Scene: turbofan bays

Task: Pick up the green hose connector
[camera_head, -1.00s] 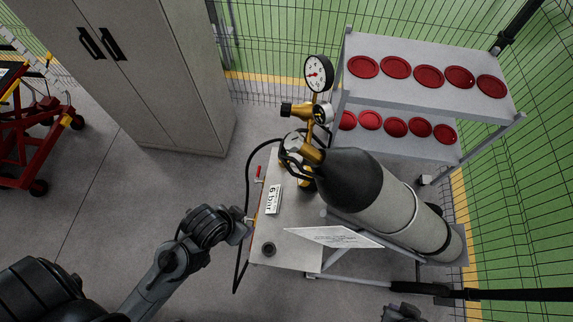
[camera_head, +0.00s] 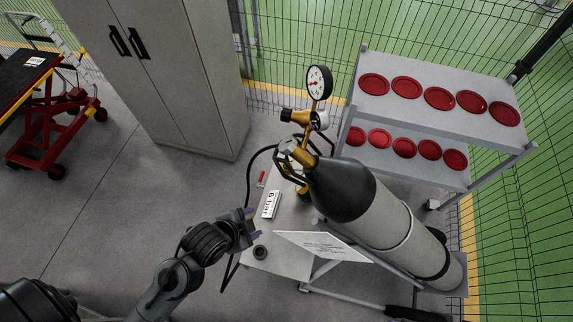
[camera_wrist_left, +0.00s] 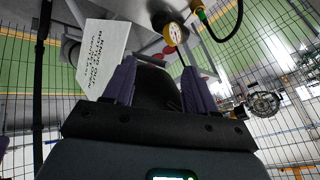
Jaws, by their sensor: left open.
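In the left wrist view, a black hose at the top right carries a small green and yellow band (camera_wrist_left: 202,16), which looks like the green hose connector. It lies up and to the right of my left gripper's fingers, apart from them. In the head view I cannot make the connector out; it may be behind the gripper. My left gripper (camera_head: 254,224) is open and empty at the left edge of the grey cart top (camera_head: 285,257), by the black hose (camera_head: 249,170). Its two purple fingers also show in the left wrist view (camera_wrist_left: 159,66). My right gripper is not in view.
A gas cylinder (camera_head: 395,218) with a brass regulator and gauge (camera_head: 318,83) lies tilted on the cart. A white sign (camera_head: 322,246) sticks up at its front. A shelf with red discs (camera_head: 440,98) stands behind. A cabinet (camera_head: 170,80) and red trolley (camera_head: 45,140) are at left.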

